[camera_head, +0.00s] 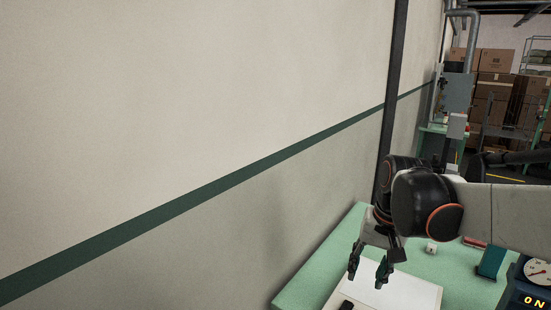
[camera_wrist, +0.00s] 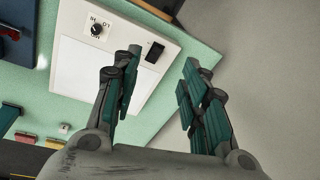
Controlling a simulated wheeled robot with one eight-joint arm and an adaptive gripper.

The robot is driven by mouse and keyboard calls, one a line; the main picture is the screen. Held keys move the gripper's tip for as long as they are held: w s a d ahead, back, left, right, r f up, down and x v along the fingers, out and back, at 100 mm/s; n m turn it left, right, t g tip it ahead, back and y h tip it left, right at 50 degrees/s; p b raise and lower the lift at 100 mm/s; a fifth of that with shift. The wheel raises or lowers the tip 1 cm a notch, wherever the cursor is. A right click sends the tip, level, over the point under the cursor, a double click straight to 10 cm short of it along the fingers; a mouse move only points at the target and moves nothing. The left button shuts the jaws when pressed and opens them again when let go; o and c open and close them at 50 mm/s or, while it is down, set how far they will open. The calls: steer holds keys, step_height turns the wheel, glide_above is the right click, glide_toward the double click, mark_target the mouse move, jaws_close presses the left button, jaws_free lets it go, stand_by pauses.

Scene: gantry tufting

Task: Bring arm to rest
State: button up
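My gripper (camera_head: 369,268) hangs from my arm at the lower right of the head view, fingers pointing down over a green table (camera_head: 322,264). The fingers are apart with nothing between them. In the wrist view my gripper (camera_wrist: 157,75) also shows open and empty, with teal pads on both fingers. Below it lies a white panel (camera_head: 408,289) on the table. In the wrist view the panel (camera_wrist: 80,72) bears a black dial (camera_wrist: 97,29) and a small black block (camera_wrist: 154,52). The gripper appears to be above the table, not touching anything.
A pale wall (camera_head: 200,120) with a dark green stripe runs along the left. Cardboard boxes (camera_head: 493,85) are stacked far behind.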

steer(key=s+f+n+t+b, duration=0.1)
steer(key=s+n+t, duration=0.1)
steer(key=s, duration=0.5)
steer(key=s+f+n+t+h+b, duration=0.1)
steer(key=s+f+n+t, duration=0.1)
steer(key=s, duration=0.5)
steer(key=shift+s+a+f+t+b, duration=0.2)
steer(key=shift+s+a+t+b, duration=0.15)
steer(key=shift+t, duration=0.45)
